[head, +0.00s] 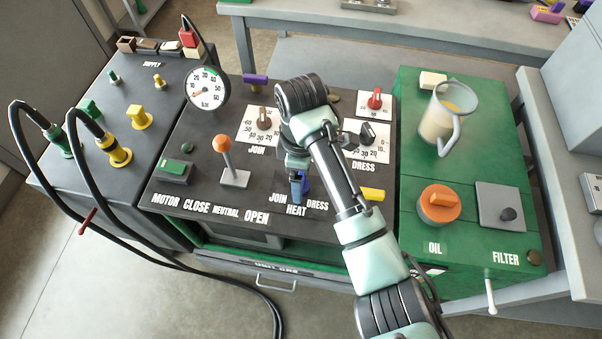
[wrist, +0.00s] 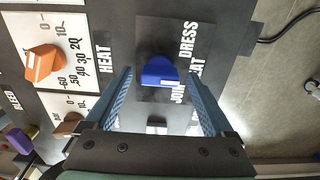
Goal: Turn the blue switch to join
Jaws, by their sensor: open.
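The blue switch (wrist: 159,71) is a rounded knob on the dark panel, between my fingers in the wrist view. A pale mark shows on its lower right side there, toward the JOIN and HEAT lettering; I cannot tell exactly which word it points at. In the head view the blue switch (head: 305,183) is partly hidden by my gripper (head: 297,186), above the words JOIN, HEAT and DRESS. My gripper (wrist: 160,78) is open, one finger on each side of the switch, with gaps visible on both sides. I cannot tell how far down the fingertips reach.
An orange-knobbed lever (head: 222,145) stands to the left. An orange dial (wrist: 42,64) shows in the wrist view.

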